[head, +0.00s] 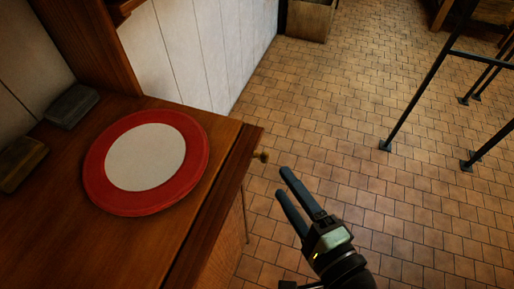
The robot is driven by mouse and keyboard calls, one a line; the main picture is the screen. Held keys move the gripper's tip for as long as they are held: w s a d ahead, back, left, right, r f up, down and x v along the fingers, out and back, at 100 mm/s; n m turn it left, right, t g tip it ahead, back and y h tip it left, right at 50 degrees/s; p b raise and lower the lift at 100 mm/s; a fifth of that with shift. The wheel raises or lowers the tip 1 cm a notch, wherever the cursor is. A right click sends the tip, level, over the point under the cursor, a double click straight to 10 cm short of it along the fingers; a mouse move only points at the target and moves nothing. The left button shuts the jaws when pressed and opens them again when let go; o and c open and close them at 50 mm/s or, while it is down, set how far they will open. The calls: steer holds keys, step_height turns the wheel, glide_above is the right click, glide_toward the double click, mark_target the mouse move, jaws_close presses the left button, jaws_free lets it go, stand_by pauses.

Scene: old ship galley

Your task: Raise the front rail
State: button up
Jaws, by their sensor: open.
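A dark wooden strip, the front rail (215,196), runs along the right edge of the wooden counter (70,225). It looks about level with the counter top, with a thin dark line between them. A small brass-coloured knob (262,156) sticks out near the rail's far end. My gripper (281,181) is open and empty, over the tiled floor to the right of the rail. Its fingertips point up and left toward the knob and look apart from it.
A red round plate with a white centre (145,157) lies on the counter. A grey block (72,106) and a brown block (20,162) sit at its left. Black metal legs (420,100) stand on the floor at right. The tiled floor between is clear.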

mark_target(257, 148)
steer(key=x, duration=1.2)
steer(key=shift+r, duration=0.15)
